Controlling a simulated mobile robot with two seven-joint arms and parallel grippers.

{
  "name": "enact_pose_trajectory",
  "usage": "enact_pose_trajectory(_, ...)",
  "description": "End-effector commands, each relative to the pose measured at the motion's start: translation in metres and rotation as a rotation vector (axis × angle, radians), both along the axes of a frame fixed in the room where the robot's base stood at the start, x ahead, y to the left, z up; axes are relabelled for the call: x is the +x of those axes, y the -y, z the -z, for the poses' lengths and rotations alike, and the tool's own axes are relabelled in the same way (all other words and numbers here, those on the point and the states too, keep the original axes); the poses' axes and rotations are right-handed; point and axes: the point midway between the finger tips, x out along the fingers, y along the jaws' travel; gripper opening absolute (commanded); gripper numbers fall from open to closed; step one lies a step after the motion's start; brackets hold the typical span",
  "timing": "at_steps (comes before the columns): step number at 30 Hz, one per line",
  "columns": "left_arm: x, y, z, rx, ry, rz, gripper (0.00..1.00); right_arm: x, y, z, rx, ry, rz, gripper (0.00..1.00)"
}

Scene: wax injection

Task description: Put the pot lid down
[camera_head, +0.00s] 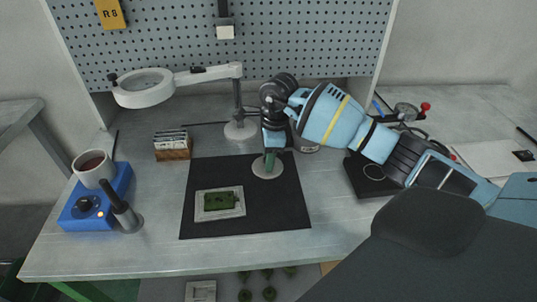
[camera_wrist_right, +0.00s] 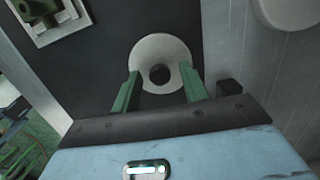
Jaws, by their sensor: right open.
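The pot lid (camera_head: 267,170) is a pale grey disc lying on the black mat, near its upper right part. In the right wrist view the lid (camera_wrist_right: 160,45) shows its dark round knob in the middle. My right gripper (camera_head: 270,158) is directly over the lid, pointing down. Its green fingers (camera_wrist_right: 161,74) are open, one on each side of the knob, with gaps visible between knob and fingers. My left gripper is not in view.
The black mat (camera_head: 245,225) also holds a grey mould with a green part (camera_head: 220,203). A blue wax machine (camera_head: 95,205) with a cup stands left. A magnifier lamp (camera_head: 145,88) and a wooden card box (camera_head: 173,147) are behind. The mat's lower right is clear.

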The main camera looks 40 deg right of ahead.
Motion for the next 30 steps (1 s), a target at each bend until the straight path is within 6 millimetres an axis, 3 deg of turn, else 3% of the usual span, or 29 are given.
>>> enact_pose_trajectory(8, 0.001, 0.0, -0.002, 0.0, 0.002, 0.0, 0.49, 0.0, 0.001, -0.016, 0.0, 0.004, 0.0, 0.44)
enact_pose_trajectory(21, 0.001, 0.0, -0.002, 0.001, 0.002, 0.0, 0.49, -0.006, 0.01, -0.098, 0.0, 0.004, 0.0, 0.44)
enact_pose_trajectory(30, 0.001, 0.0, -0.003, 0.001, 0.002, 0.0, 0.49, -0.007, 0.012, -0.122, 0.001, 0.001, -0.001, 0.44)
